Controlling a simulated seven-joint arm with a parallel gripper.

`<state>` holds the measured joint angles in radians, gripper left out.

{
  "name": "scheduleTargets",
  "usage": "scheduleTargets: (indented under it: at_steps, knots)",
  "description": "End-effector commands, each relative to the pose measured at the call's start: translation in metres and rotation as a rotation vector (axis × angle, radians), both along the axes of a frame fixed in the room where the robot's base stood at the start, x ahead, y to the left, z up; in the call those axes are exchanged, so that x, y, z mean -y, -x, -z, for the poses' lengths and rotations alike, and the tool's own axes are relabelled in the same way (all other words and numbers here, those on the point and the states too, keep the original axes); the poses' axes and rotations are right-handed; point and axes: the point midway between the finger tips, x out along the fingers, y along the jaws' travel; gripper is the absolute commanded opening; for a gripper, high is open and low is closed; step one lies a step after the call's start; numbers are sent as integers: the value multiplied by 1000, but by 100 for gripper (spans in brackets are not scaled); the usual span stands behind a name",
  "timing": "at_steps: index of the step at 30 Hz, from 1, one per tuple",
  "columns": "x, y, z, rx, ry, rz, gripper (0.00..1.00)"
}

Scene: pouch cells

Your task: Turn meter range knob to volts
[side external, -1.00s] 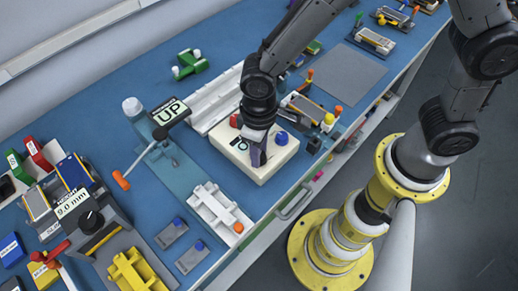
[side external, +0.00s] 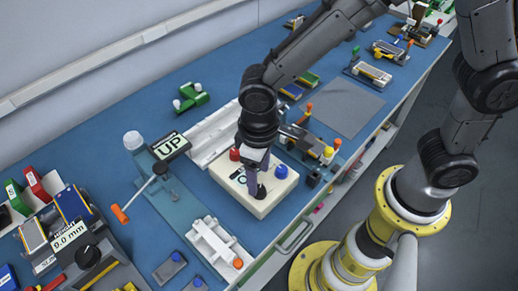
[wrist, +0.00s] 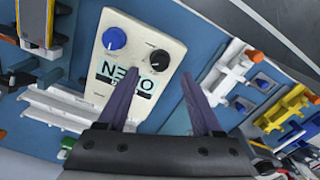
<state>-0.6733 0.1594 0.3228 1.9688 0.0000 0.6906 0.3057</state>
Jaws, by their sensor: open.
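The meter is a cream box (side external: 225,180) with a red terminal and a blue terminal (side external: 281,171), a display panel and a dark round knob (side external: 262,192). In the wrist view, the meter (wrist: 172,37) shows the blue terminal (wrist: 115,39), the dark knob (wrist: 158,60) with a light mark, and a panel with partly hidden lettering (wrist: 112,70). My gripper (wrist: 158,75) is open and empty, its two purple fingers apart, with the knob seen between and beyond their tips. In the side view my gripper (side external: 254,182) is over the meter's front part; contact with the knob cannot be told.
A press with an UP sign (side external: 170,146) and an orange-tipped lever (side external: 119,214) stands left of the meter. A white fixture (side external: 213,240) lies in front left. A fixture with orange and yellow knobs (side external: 312,145) stands close right. A grey mat (side external: 345,105) is bare.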

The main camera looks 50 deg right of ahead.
Motion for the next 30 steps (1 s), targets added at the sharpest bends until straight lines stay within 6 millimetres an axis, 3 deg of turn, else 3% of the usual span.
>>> scheduleTargets:
  at_steps: [6,12,18,30]
  knots:
    - [-1,-1,-50,4,-4,0,67]
    - [-1,-1,-80,2,-2,0,67]
    - [0,0,-91,-1,0,0,67]
    - [7,-5,-95,7,-5,24,67]
